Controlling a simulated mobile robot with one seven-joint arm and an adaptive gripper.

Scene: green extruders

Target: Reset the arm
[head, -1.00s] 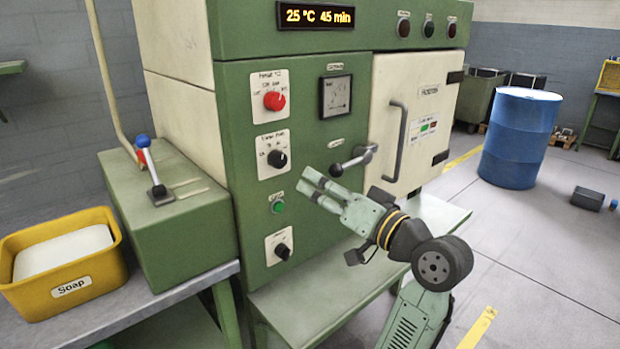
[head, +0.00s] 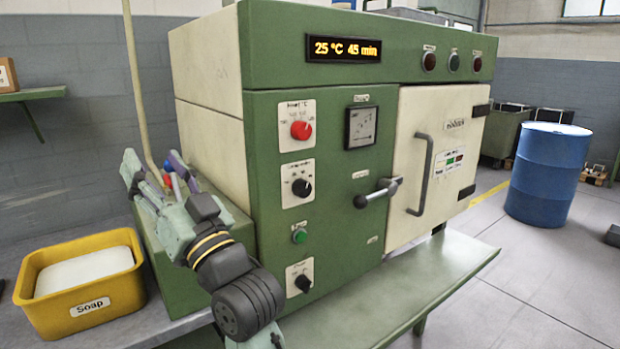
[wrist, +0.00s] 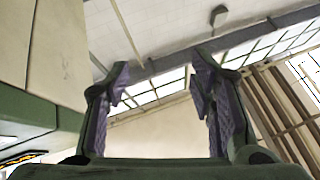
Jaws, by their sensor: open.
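My gripper (head: 152,165) points up and away at the left of the green machine, in front of the green lever box (head: 240,228). In the wrist view its two purple-padded fingers (wrist: 160,105) stand wide apart with nothing between them. Behind them show only the ceiling, windows and upper wall. The green and cream machine (head: 265,215) fills the middle of the head view, its display reading 25 °C 45 min. The blue-topped lever (head: 169,168) on the box is partly hidden behind my gripper.
A yellow soap bin (head: 105,300) stands on the grey bench just left of my arm. The machine's door handle (head: 421,175) and lever handle (head: 377,193) stick out at the front. A blue barrel (head: 546,175) stands on the floor at the right. The green shelf (head: 400,290) below the machine is clear.

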